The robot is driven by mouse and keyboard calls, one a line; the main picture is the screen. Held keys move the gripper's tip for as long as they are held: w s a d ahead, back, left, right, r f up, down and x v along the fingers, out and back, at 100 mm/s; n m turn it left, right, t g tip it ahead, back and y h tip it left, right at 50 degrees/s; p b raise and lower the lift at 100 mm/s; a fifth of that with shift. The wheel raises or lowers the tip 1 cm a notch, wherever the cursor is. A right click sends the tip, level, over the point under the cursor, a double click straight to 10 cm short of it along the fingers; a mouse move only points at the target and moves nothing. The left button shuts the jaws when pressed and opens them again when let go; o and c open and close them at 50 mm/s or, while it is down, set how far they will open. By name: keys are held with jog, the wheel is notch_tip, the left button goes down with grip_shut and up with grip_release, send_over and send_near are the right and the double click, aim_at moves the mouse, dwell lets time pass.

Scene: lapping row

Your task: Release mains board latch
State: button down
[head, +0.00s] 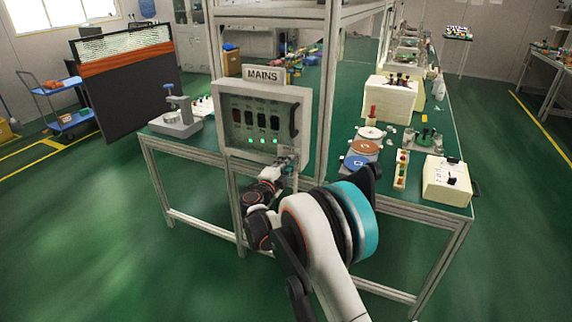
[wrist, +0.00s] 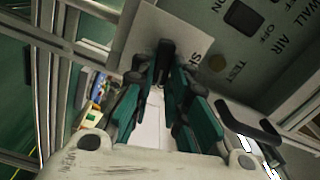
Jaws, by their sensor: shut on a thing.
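The grey mains board (head: 235,150) hangs on the frame under a MAINS sign (head: 264,75), with dark switches and several green lights on its front. It fills the upper right of the wrist view (wrist: 280,70), seen tilted. My gripper (head: 287,163) is at the board's lower right edge. In the wrist view my gripper's teal fingers (wrist: 163,80) close together on a small dark latch (wrist: 165,47) in front of a pale plate (wrist: 135,32). The fingers hide most of the latch, and its position is not clear.
A black handle (head: 294,118) stands out from the board's right side, and also shows in the wrist view (wrist: 250,128). Metal frame posts (head: 327,80) rise close by. The green bench (head: 330,160) holds discs (head: 365,147) and cream blocks (head: 447,180) to the right.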

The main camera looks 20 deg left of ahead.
jog(key=shift+f+m, duration=0.15)
jog(key=shift+m, duration=0.95)
jog(key=c, duration=1.6)
grip_release()
jog(key=shift+o, duration=0.2)
jog(key=s, duration=1.2)
jog(key=shift+a, duration=0.45)
